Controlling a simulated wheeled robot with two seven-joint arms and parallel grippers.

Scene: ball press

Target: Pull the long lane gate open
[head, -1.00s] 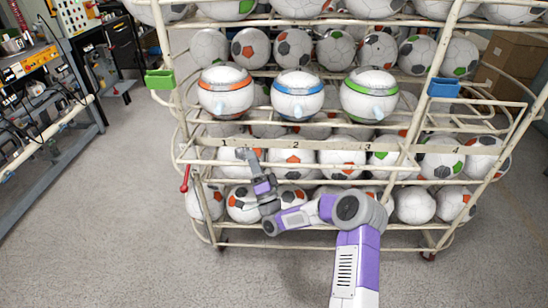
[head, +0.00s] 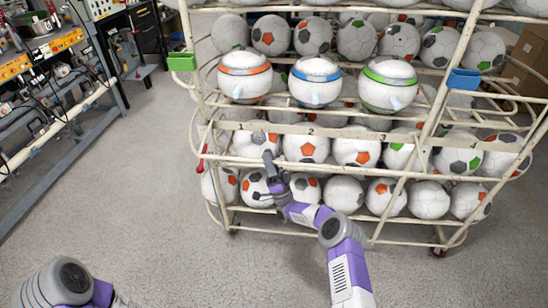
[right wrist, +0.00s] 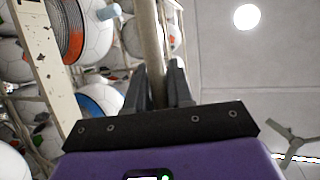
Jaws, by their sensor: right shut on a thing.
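My right gripper (head: 269,167) is at the front of the ball rack, in the left part of its lower rows. In the right wrist view its two dark fingers (right wrist: 160,88) are shut on a cream bar (right wrist: 151,45), one on each side. I cannot tell for sure whether this bar is part of the long lane gate. The cream numbered rail (head: 325,133) runs across the rack front above the gripper, with 2 and 3 readable. Fingers and arm hide part of the lower rack. My left arm shows at the lower left, its gripper out of frame.
Soccer balls fill the rack rows. Three white domed units with orange (head: 244,77), blue (head: 315,82) and green (head: 388,85) bands stand above. A red lever (head: 202,160) is at the rack's left side. A workbench (head: 55,125) stands left; the floor between is clear.

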